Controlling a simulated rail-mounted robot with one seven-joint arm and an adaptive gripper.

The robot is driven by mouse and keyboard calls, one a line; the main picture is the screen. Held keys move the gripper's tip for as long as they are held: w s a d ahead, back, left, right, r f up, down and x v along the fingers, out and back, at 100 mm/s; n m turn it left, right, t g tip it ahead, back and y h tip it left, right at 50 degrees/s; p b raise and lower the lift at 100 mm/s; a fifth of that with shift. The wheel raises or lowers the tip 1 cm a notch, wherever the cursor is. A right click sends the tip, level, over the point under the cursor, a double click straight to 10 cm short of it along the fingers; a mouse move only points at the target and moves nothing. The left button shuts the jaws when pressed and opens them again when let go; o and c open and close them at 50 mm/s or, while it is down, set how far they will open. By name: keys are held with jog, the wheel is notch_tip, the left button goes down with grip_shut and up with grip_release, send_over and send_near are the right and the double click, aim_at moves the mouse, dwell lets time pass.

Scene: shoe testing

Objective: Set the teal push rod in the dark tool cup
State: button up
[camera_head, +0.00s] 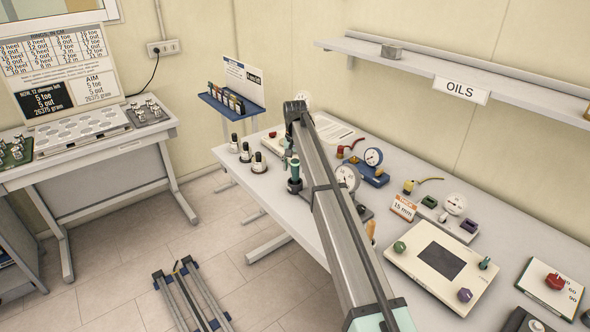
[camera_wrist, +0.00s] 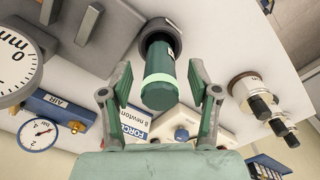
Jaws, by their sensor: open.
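The teal push rod (camera_wrist: 160,62) is a dark green cylinder with a pale green band near its top end. Its lower end is inside the dark tool cup (camera_wrist: 172,24), which shows as a dark ring with a small label. In the head view the rod (camera_head: 294,166) stands about upright in the cup (camera_head: 294,186), close to my arm. My gripper (camera_wrist: 160,76) is open, with one finger on each side of the rod and visible gaps between. In the head view the gripper is mostly hidden by my arm. How deep the rod sits is hidden.
Several white-and-black bottles (camera_head: 246,152) stand left of the cup near the table's edge. A blue gauge unit (camera_head: 372,170) and a dial gauge (camera_head: 347,177) stand right of my arm. A control box (camera_head: 440,262) sits farther right. A shelf (camera_head: 430,65) hangs above.

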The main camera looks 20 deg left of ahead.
notch_tip(320, 180, up, 10)
jog(key=shift+r, duration=0.25)
jog(key=shift+s, duration=0.1)
dwell(0.4)
